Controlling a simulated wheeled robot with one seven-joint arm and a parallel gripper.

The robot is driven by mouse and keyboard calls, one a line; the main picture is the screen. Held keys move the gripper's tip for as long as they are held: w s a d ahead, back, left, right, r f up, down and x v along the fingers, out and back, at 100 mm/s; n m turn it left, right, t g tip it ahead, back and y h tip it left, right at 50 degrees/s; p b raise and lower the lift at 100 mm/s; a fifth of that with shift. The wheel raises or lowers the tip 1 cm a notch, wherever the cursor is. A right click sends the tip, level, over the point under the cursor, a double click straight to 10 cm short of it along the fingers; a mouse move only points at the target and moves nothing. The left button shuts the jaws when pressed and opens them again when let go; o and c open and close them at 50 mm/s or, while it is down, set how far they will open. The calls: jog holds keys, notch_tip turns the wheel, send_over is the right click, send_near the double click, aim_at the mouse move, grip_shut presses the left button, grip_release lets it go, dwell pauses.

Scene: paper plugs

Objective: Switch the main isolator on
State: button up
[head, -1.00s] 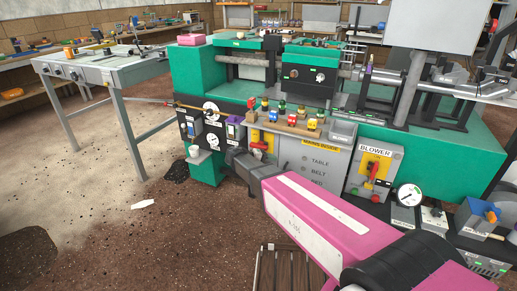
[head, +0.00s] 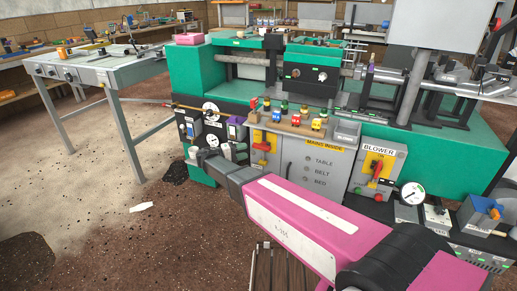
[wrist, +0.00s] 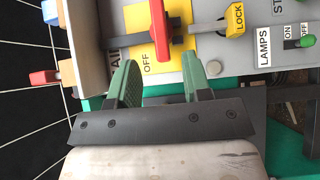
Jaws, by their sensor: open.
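The main isolator shows in the head view as a yellow plate with a red handle (head: 262,146) on the grey cabinet's left part. In the wrist view its red handle (wrist: 161,32) crosses the yellow plate (wrist: 145,62), beside the word OFF. A yellow piece marked LOCK (wrist: 236,20) with a grey shank sits right of the handle. My gripper (wrist: 172,82) is open, its green-padded fingers apart and nothing between them. The fingertips are just below the handle's end in the wrist view; I cannot tell if they touch the plate. In the head view my gripper (head: 233,152) is left of the isolator.
A LAMPS switch (wrist: 300,42) with a green lever is at the wrist view's right. The BLOWER switch (head: 377,168) is right of the cabinet (head: 315,175). Small coloured plugs stand on a wooden ledge (head: 290,127) above. Gauges (head: 212,138) are close on the left.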

aim_at(258, 148)
jog(key=x, duration=0.8)
jog(key=shift+d, duration=0.1)
jog(key=shift+c, duration=0.3)
grip_shut()
